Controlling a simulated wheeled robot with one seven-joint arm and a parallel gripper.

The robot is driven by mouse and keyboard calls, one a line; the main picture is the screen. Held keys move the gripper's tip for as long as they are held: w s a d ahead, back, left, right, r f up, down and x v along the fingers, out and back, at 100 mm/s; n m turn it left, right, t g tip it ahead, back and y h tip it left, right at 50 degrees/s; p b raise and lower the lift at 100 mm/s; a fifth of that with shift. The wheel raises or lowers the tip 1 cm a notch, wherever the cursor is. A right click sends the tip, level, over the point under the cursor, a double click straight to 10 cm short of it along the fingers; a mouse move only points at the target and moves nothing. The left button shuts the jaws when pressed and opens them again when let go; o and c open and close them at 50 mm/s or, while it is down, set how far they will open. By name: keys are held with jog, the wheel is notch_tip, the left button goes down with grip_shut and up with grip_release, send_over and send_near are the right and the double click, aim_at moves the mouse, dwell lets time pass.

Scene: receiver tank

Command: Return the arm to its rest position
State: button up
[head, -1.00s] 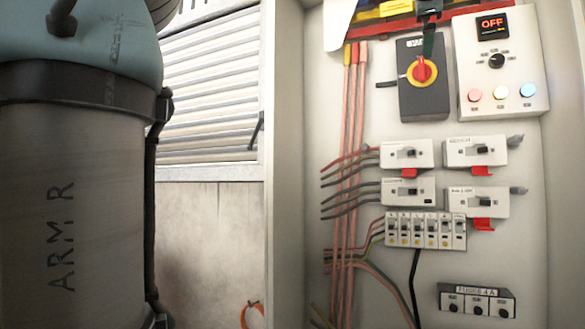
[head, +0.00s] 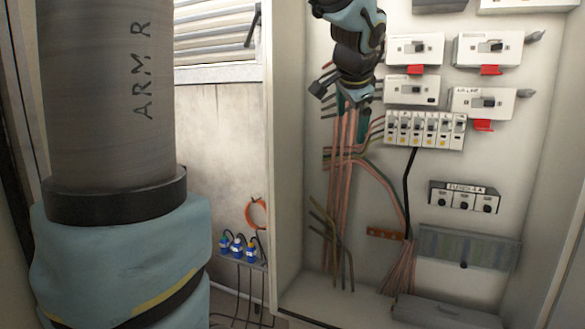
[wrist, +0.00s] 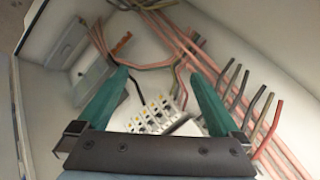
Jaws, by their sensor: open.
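My gripper (head: 350,108) hangs with its fingers pointing down in front of the open electrical cabinet, left of the switch rows, over the pink wires (head: 345,160). In the wrist view my gripper (wrist: 160,76) shows two teal fingers spread wide apart with nothing held between them. My arm, marked ARM R (head: 140,85), fills the left of the head view.
White switch boxes (head: 413,48) with red tabs, the breaker row (head: 425,130) and a fuse block (head: 465,197) are on the back panel. The cabinet's left side wall (head: 287,170) is close to my gripper. Blue connectors (head: 238,246) hang outside. The lower panel has some free room.

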jog(key=s+a+f+n+g, duration=0.2)
jog(key=s+a+f+n, duration=0.2)
jog(key=a+f, duration=0.4)
jog(key=s+a+f+n+g+y, duration=0.1)
jog(key=s+a+f+n+g, duration=0.2)
jog(key=f, duration=1.2)
jog(key=s+a+n, duration=0.2)
jog(key=a, duration=0.3)
jog(key=shift+s+a+n+g+y, duration=0.2)
jog(key=shift+s+n+g+y, duration=0.1)
jog(key=shift+s, duration=0.1)
jog(key=s+a+f+n, duration=0.1)
jog(key=s, duration=0.1)
jog(key=s+a+f+n+g, duration=0.1)
jog(key=s+f, duration=0.1)
jog(key=s+a+f+n, duration=0.1)
jog(key=s, duration=0.1)
jog(key=shift+a+f, duration=0.2)
jog(key=shift+f, duration=0.15)
